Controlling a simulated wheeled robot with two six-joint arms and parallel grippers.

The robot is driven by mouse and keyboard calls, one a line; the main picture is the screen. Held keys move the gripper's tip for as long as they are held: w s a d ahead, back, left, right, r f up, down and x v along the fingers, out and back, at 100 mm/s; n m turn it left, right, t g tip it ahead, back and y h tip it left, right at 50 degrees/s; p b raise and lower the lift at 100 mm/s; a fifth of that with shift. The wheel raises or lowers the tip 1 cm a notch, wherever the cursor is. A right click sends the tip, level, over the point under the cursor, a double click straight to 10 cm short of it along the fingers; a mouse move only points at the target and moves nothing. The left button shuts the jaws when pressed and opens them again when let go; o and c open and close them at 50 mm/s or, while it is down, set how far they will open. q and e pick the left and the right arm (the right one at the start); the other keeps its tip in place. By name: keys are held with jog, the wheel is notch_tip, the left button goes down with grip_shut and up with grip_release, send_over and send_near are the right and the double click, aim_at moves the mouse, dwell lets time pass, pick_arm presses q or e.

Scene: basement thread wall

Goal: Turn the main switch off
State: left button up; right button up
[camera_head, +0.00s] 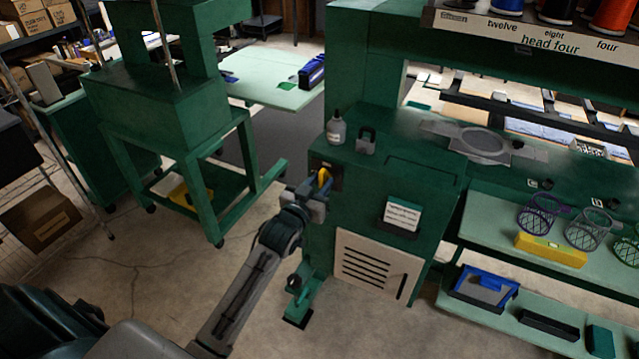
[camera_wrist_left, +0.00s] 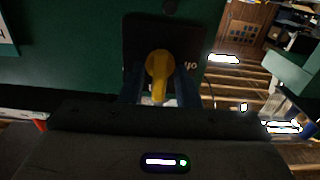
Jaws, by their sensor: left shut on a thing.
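The main switch is a yellow rotary handle (camera_head: 323,179) on a black plate, on the front left of the green machine cabinet (camera_head: 400,165). In the left wrist view, the yellow handle (camera_wrist_left: 157,68) sits on its black plate (camera_wrist_left: 135,35), its round top showing and its grip pointing down. My left gripper (camera_head: 316,190) is at the switch, with its fingers on both sides of the handle's grip, shut on it. It also shows in the left wrist view (camera_wrist_left: 160,90). Lettering on the plate is mostly hidden. My right gripper is not in view.
A white bottle (camera_head: 336,129) and a grey padlock (camera_head: 366,141) stand on the cabinet top. A vented panel (camera_head: 378,268) and a paper card holder (camera_head: 401,215) are on its front. The floor at left is open.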

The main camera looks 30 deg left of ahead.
pick_arm(q)
jog(key=n+p, duration=0.2)
jog(key=n, duration=0.3)
jog(key=n+p, duration=0.3)
jog(key=n, duration=0.3)
jog(key=shift+a, duration=0.15)
jog(key=n+p, duration=0.1)
jog(key=n, duration=0.2)
jog(key=shift+n+p, duration=0.3)
jog(key=shift+n, duration=0.1)
jog(key=shift+f+n+p, duration=0.1)
jog(key=shift+n+p, duration=0.6)
jog(key=shift+n, duration=0.8)
jog(key=o, duration=0.6)
jog(key=shift+f, duration=0.1)
